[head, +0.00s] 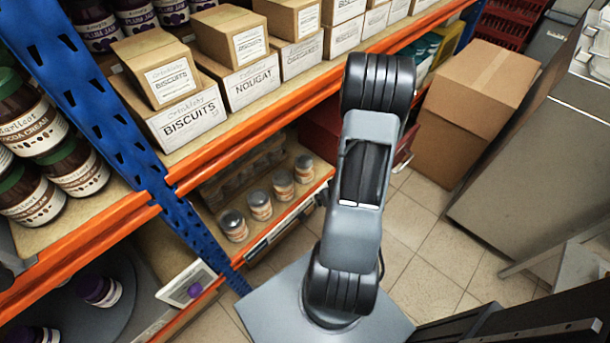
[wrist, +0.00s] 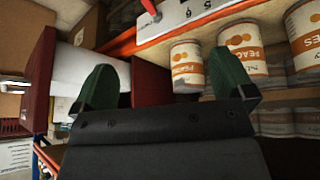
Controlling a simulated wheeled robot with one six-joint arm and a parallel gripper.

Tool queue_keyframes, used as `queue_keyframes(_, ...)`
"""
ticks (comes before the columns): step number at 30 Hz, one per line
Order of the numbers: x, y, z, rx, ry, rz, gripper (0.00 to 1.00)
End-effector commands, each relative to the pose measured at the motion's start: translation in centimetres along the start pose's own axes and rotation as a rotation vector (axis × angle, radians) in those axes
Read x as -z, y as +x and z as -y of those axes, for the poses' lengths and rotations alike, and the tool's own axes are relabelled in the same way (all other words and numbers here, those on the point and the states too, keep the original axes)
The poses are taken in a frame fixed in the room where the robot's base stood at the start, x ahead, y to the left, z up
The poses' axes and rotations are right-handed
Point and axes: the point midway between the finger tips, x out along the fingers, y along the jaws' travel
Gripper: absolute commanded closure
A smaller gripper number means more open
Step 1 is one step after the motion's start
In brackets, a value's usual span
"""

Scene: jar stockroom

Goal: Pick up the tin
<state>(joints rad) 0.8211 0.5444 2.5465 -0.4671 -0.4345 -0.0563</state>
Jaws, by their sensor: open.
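Several small tins with grey lids and pale, orange-marked labels stand in a row on the low shelf in the head view; the nearest tin (head: 234,226) is at the row's lower left. In the wrist view, tins with orange peach labels show, one tin (wrist: 187,68) between my fingertips in the picture and another tin (wrist: 240,52) partly behind the right finger. My gripper (wrist: 165,78) has two green fingers spread wide, with nothing held between them. The tins look beyond the fingertips, apart from them. In the head view my arm hides the gripper.
An orange shelf edge (wrist: 125,42) and a numbered white strip (wrist: 185,18) run just above the tins in the wrist view. A dark red box (wrist: 150,82) is at left. A cardboard box (head: 470,110) stands on the floor; open tiles (head: 420,245) lie right of my arm.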

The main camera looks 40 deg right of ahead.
Motion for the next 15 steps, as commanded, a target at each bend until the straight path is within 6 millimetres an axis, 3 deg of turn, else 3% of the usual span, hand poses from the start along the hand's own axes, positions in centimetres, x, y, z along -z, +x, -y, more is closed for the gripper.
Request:
queue_keyframes(1,-0.3,1.2,0.1,0.021,0.0,-0.075,0.0)
queue_keyframes(5,1.3,1.8,0.8,0.067,-0.016,-0.294,0.0)
queue_keyframes(15,5.6,-0.4,2.0,0.119,-0.041,-0.66,0.0)
